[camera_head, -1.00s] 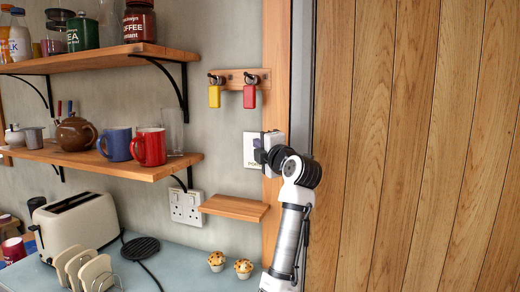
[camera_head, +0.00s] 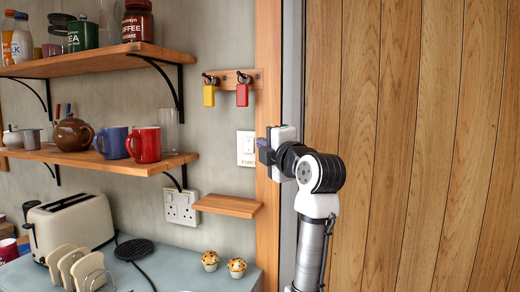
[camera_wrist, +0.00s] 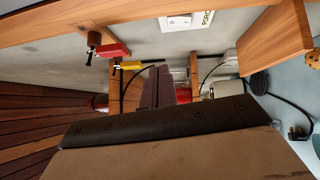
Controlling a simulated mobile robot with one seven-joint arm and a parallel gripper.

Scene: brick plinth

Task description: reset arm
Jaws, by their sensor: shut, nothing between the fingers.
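My arm is raised in front of the door frame at the right of the head view. My gripper (camera_head: 264,147) points left, just right of the white wall switch (camera_head: 246,148). In the wrist view, my gripper's dark fingers (camera_wrist: 157,88) are together with nothing visible between them. I cannot tell from the head view how far the fingertips stand from the wall.
A yellow padlock (camera_head: 209,95) and a red padlock (camera_head: 242,94) hang above the switch. A small wooden shelf (camera_head: 228,205) juts out below. Mugs stand on the middle shelf (camera_head: 95,159). A wooden panel (camera_head: 420,150) fills the right side.

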